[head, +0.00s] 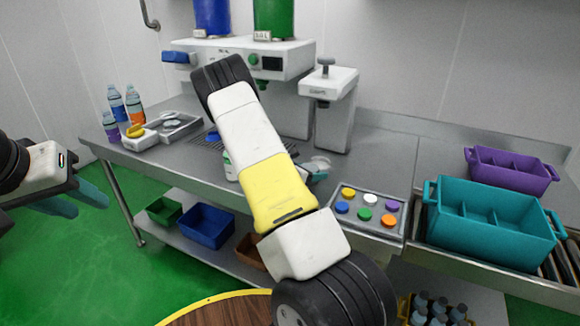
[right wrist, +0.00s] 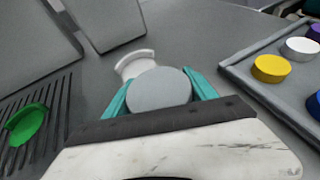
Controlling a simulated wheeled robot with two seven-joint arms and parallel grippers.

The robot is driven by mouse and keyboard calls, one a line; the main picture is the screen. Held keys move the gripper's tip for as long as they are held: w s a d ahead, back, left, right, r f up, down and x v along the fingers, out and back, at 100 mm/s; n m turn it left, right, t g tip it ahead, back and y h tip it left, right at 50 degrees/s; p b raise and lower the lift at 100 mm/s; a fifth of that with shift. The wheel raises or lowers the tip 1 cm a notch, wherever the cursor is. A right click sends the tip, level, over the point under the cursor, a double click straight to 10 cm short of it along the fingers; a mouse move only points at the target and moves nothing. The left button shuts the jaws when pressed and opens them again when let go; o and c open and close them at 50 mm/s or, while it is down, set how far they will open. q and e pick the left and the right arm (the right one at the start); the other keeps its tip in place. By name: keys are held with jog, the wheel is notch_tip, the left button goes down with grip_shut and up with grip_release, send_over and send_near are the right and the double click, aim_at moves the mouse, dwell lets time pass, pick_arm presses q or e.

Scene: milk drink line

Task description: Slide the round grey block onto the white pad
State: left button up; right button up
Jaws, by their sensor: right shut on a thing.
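The round grey block (right wrist: 160,90) sits between the two teal fingers of my right gripper (right wrist: 158,84) in the right wrist view, and the gripper is shut on it. A white piece (right wrist: 134,65) with a curved raised rim lies just beyond the block, partly hidden by it; I take it for the white pad, but cannot be sure. In the head view my right forearm hides most of this spot; a pale round shape (head: 320,160) shows beside a teal finger. My left gripper (head: 80,200) is at the far left, away from the counter, fingers apart and empty.
A tray of coloured discs (head: 367,210) lies right of my right gripper. A teal crate (head: 490,250) and a purple crate (head: 512,178) stand further right. The white machine (head: 290,62) stands behind. A green piece (right wrist: 27,125) lies on the slotted grille. Bottles (head: 125,105) stand at left.

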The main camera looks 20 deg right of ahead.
aim_at(316, 167)
jog(key=shift+w+d, duration=1.05)
jog(key=shift+d, duration=0.15)
jog(key=shift+s+a, duration=0.1)
jog(key=shift+a, duration=0.05)
jog(key=shift+s+a, duration=0.95)
jog(key=shift+a, duration=0.1)
jog(key=o, duration=1.7)
